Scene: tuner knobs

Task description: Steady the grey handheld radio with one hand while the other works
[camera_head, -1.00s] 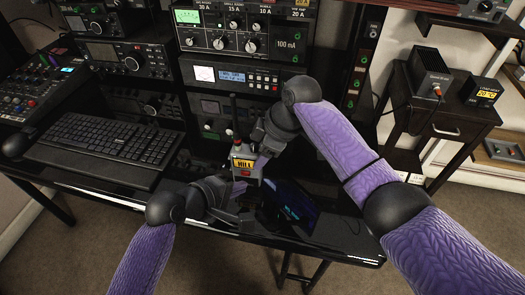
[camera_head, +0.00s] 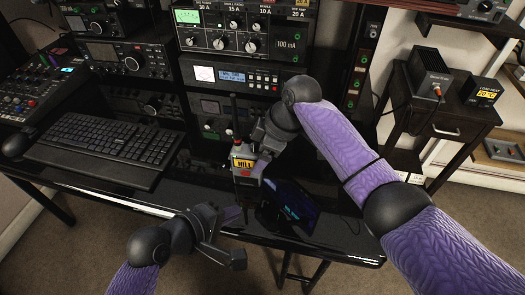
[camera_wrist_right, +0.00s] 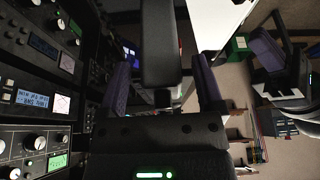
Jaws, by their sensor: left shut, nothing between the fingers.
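The grey handheld radio (camera_head: 243,161) stands upright near the front edge of the dark desk, with a yellow label, a red part on top and a dark aerial. My right gripper (camera_head: 257,152) is close at its right and rear. In the right wrist view its purple fingers (camera_wrist_right: 163,88) are spread apart, with a dark block between them and narrow gaps at both sides; I cannot tell whether this block is the radio. My left gripper (camera_head: 230,232) is shut and empty, below and in front of the radio, clear of it by the desk's front edge.
A dark tablet-like screen (camera_head: 291,207) stands right of the radio. A keyboard (camera_head: 108,140) lies to the left. Racks of radio gear (camera_head: 245,80) rise behind. A small side table (camera_head: 450,130) stands at the right. Floor is open in front of the desk.

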